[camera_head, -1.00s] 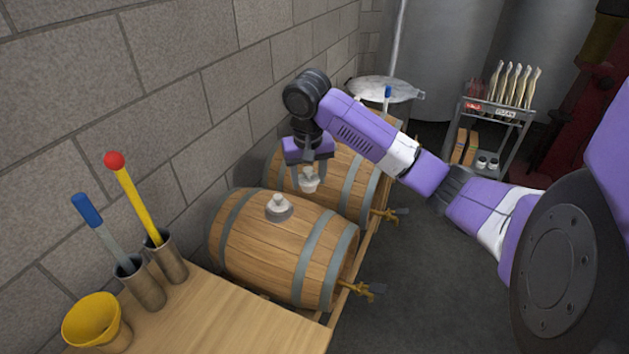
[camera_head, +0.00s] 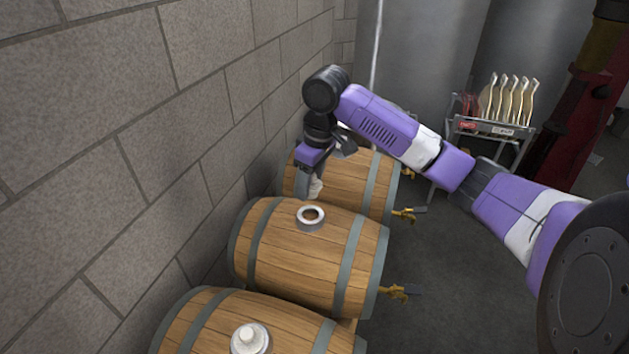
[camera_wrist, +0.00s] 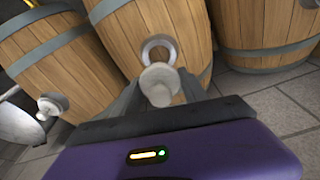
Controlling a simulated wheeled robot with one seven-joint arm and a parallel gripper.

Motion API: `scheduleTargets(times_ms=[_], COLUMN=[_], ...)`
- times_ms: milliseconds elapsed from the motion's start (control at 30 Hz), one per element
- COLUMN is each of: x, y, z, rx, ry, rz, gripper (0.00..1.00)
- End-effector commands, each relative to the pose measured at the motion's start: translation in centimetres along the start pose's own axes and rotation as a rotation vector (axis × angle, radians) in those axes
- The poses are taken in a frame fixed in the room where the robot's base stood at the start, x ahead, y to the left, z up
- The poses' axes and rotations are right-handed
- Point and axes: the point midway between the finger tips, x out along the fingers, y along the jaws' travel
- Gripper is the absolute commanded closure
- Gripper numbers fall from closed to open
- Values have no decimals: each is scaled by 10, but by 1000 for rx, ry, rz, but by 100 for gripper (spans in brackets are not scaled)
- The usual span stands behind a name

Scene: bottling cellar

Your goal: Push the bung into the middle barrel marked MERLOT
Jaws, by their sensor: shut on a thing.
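The middle barrel (camera_head: 322,258) is wooden with grey hoops and lies on its side. Its pale ring-shaped bung hole (camera_head: 311,217) is open and empty on top; the ring also shows in the wrist view (camera_wrist: 159,43). My gripper (camera_head: 309,187) is shut on a whitish bung (camera_head: 316,188), just beyond the hole in the head view. In the wrist view the held bung (camera_wrist: 159,86) overlaps the ring's lower edge, and it appears apart from the hole. No MERLOT lettering is legible.
A near barrel (camera_head: 205,327) has a bung (camera_head: 249,338) seated on top. A far barrel (camera_head: 345,182) stands behind my gripper. Brass taps (camera_head: 398,292) stick out right. A block wall (camera_head: 110,150) runs along the left. A rack (camera_head: 490,128) stands at the back right.

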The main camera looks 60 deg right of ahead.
Motion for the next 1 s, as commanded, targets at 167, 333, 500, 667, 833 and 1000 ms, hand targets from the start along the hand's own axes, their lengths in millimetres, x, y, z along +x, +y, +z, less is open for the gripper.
scheduleTargets(times_ms=[167,333,500,667,833,1000], x=[0,5,15,29,44,57], y=[-1,-1,-1,-1,0,-1], z=[-1,0,2,4,6,7], rx=[-53,-63,-62,-62,-61,-60], ry=[4,4,3,4,4,4], rz=[-3,-3,-3,-3,-1,-3], gripper=[88,88,88,88,88,88])
